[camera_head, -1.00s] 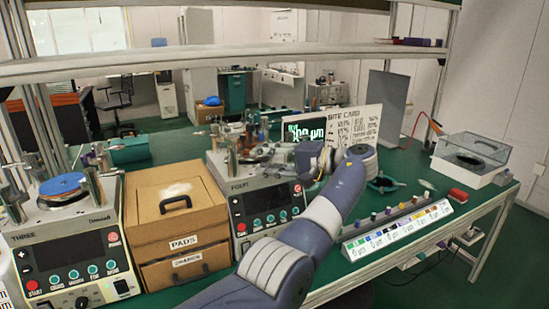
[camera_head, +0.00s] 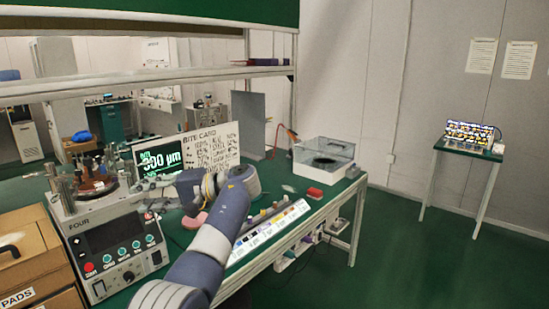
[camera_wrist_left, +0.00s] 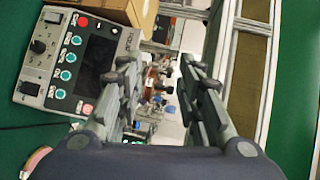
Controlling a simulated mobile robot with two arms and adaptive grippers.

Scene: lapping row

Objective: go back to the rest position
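My left arm reaches over the bench from the bottom of the head view. My left gripper (camera_head: 150,184) points left, beside the machine marked FOUR (camera_head: 112,245). In the left wrist view, its two fingers (camera_wrist_left: 165,92) stand apart with nothing held between them. The same machine (camera_wrist_left: 78,62) shows there beyond the fingers, with its buttons and dark screen. My right gripper is in neither view.
A box marked PADS (camera_head: 40,262) stands left of the machine. A display (camera_head: 158,158) and a text card (camera_head: 214,148) stand behind my wrist. A labelled strip (camera_head: 270,228), red block (camera_head: 315,193) and clear-lidded box (camera_head: 323,160) lie to the right. Open floor (camera_head: 400,260) is beyond.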

